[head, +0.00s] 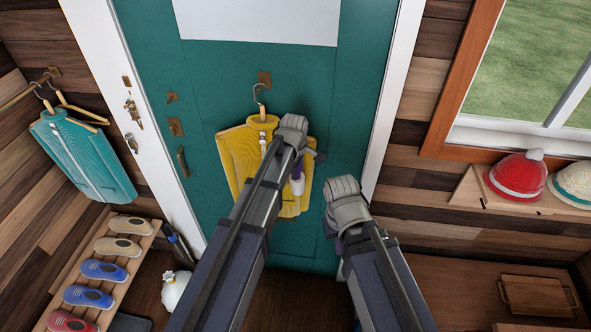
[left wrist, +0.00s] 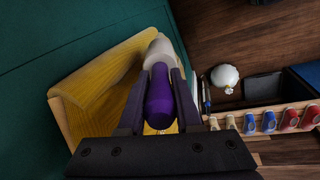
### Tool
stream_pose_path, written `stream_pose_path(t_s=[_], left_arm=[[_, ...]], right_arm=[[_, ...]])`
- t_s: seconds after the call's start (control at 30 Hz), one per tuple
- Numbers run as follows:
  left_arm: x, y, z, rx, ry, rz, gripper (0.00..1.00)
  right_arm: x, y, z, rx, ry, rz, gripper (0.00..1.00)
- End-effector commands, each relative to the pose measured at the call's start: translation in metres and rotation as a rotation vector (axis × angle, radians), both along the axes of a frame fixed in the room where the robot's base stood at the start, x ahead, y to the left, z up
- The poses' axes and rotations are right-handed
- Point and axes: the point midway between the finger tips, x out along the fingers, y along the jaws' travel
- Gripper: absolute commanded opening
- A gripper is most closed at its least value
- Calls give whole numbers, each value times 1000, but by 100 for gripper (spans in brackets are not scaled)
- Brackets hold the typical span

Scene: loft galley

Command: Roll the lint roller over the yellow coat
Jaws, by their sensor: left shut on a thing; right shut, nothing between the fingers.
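The yellow coat (head: 240,157) hangs on a hanger from a hook on the teal door. In the left wrist view the coat (left wrist: 100,85) fills the area left of and behind the fingers. My left gripper (head: 303,160) is shut on the lint roller, in front of the coat's right half. The roller's purple handle (left wrist: 160,98) is between the fingers, and its pale head (left wrist: 160,48) points away from the gripper, over the coat. I cannot tell whether the head touches the cloth. In the head view the roller (head: 298,184) is partly hidden by my gripper. My right gripper (head: 345,195) is shut and empty, right of the coat.
A teal coat (head: 85,155) hangs at the left. A slatted rack (head: 75,262) with several shoes stands below it, near a white round object (head: 174,290). Two knit hats (head: 517,176) sit on a shelf at the right. A wooden tray (head: 537,296) lies on a surface at lower right.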

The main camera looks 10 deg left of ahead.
Motion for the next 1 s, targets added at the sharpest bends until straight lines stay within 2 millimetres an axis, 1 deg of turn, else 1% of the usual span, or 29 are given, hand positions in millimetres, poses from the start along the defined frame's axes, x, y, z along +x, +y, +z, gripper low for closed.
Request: stream_pose_path(t_s=[0.03,0.1,0.37,0.47,0.8,1.0], left_arm=[[1,0,-6,0,0,0,0],[1,0,-10,0,0,0,0],[2,3,-9,0,0,1,0],[2,8,-9,0,0,1,0],[5,35,-8,0,-1,2,0],[6,37,-8,0,-2,0,0]], right_arm=[[0,0,-6,0,0,0,0],[0,0,-10,0,0,0,0],[0,0,-9,0,0,0,0],[0,0,-9,0,0,0,0],[0,0,-9,0,0,0,0],[0,0,-9,0,0,0,0]])
